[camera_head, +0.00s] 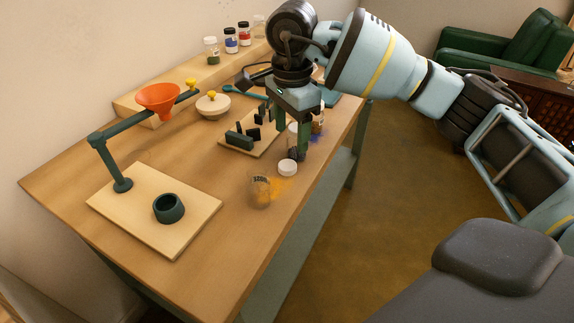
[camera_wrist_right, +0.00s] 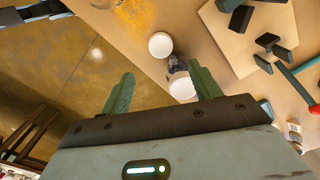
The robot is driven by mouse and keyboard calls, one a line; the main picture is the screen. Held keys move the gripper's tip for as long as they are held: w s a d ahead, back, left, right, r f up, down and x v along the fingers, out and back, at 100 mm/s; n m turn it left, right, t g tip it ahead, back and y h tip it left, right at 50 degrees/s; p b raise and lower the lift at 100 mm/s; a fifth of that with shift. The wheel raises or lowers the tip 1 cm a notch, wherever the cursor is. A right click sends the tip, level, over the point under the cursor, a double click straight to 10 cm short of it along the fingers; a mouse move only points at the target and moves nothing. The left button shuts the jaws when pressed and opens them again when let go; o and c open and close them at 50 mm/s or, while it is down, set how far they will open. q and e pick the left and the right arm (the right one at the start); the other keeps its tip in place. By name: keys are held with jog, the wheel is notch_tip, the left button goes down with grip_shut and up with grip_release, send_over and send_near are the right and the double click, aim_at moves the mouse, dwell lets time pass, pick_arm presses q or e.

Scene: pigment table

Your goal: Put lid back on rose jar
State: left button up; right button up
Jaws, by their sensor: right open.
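My right gripper (camera_head: 303,152) points down over the right side of the table, its green fingers apart. In the wrist view the open gripper (camera_wrist_right: 160,82) has a white round lid (camera_wrist_right: 182,87) near its right-hand finger, partly hidden. A second white lid (camera_wrist_right: 160,45) lies beyond the fingertips; it also shows in the head view (camera_head: 288,167), just below the gripper. An open glass jar (camera_head: 261,192) stands beside orange powder. Another jar (camera_head: 320,118) is partly hidden behind the gripper, near blue powder. I cannot tell which jar is the rose one. My left gripper is not in view.
An orange funnel (camera_head: 158,97) sits on a green stand over a wooden board with a dark green cup (camera_head: 168,208). A board with dark blocks (camera_head: 240,140) lies left of the gripper. Capped jars (camera_head: 231,40) stand on the back ledge. The table's front is clear.

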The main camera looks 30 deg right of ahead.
aim_at(289, 164)
jog(key=shift+f, duration=1.25)
jog(key=shift+f, duration=0.1)
jog(key=shift+w+a+f, duration=0.1)
jog(key=shift+w+f, duration=0.05)
jog(key=shift+f, duration=2.4)
jog(key=shift+c, duration=0.2)
jog(key=c, duration=1)
